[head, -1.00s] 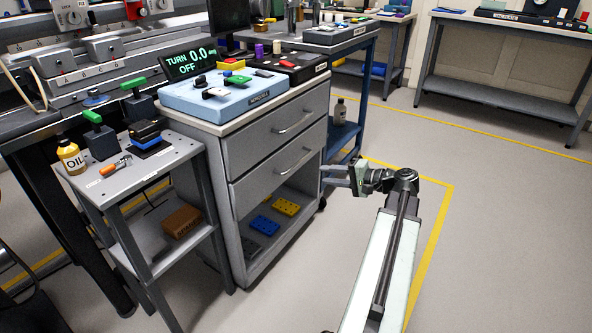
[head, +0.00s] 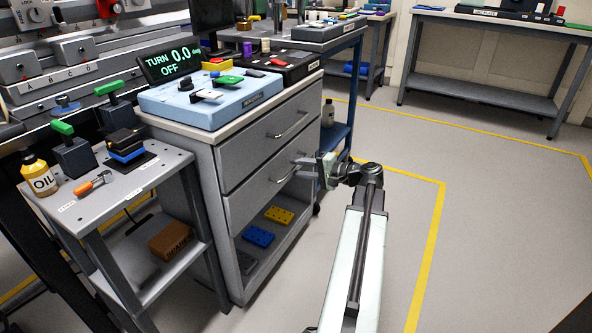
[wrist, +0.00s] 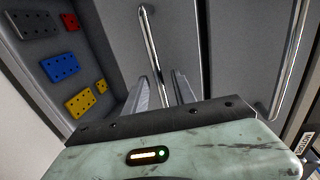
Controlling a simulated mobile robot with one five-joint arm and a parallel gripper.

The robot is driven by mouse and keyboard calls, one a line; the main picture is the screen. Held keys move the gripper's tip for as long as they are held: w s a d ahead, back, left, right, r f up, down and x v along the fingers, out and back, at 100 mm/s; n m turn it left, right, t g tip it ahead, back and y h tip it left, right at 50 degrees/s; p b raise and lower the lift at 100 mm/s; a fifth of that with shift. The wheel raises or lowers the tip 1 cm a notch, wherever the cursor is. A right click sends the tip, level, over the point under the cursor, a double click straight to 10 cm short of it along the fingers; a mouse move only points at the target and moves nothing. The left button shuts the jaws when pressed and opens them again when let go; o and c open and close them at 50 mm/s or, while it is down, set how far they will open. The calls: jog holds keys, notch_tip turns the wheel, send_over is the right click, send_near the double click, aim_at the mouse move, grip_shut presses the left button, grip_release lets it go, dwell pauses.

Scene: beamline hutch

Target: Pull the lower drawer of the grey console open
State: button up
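The grey console (head: 207,174) has two drawers, both flush with its front. The lower drawer (head: 240,200) has a bar handle, partly hidden by my gripper in the head view. My gripper (head: 302,168) is at the right part of the lower drawer front. In the wrist view, my gripper (wrist: 163,88) has its two fingers apart, and the lower handle (wrist: 152,48) runs down into the gap between them. I cannot tell whether either finger touches the bar. The upper drawer's handle (wrist: 291,60) is off to the right there.
An open shelf below the drawers holds a blue plate (head: 258,236) and a yellow plate (head: 279,215). A small grey side table (head: 125,190) stands left of the console. A blue bench (head: 340,130) stands behind. The floor (head: 400,220) to the right is clear.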

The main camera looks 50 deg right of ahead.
jog(key=shift+x, duration=0.85)
grip_shut()
jog(key=shift+s, duration=0.1)
dwell(0.7)
